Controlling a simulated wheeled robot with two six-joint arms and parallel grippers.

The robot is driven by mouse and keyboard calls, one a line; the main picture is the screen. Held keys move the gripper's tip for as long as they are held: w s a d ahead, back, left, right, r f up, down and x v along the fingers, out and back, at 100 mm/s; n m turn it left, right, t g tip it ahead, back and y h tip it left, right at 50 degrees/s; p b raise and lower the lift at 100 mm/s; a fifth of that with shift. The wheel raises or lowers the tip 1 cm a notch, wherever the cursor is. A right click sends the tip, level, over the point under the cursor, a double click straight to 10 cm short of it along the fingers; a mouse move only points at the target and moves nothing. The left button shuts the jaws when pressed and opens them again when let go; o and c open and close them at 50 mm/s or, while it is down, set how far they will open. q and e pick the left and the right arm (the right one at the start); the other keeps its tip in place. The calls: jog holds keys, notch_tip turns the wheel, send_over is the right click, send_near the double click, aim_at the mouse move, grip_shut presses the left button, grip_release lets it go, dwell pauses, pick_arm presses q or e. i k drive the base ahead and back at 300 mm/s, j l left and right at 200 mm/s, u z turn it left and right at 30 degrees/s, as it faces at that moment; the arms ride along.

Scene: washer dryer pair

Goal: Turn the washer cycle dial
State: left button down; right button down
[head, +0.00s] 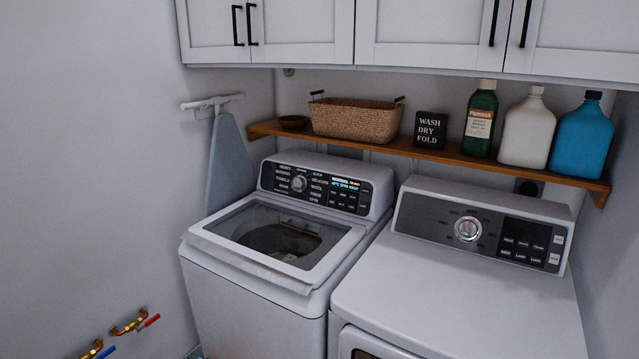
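The washer (257,312) is the top-loading machine on the left, with a glass lid that looks shut. Its black control panel (341,193) stands at the back. The washer cycle dial (299,183) is a small silver round knob on the left part of that panel, ringed by white labels. A lit display shows to its right. Which way the dial points is too small to tell. Neither of my grippers is in the head view.
The dryer (455,290) stands to the right with a larger silver dial (467,229). A wooden shelf (435,154) above holds a basket (356,120), a sign and several bottles. White cabinets (270,30) hang above.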

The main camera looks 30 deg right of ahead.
aim_at(298, 184)
jog(key=z, duration=1.95)
jog(key=j+z, duration=0.15)
jog(key=z, duration=0.15)
jog(key=j+z, duration=0.15)
jog(key=z, duration=0.15)
jog(key=j, duration=1.8)
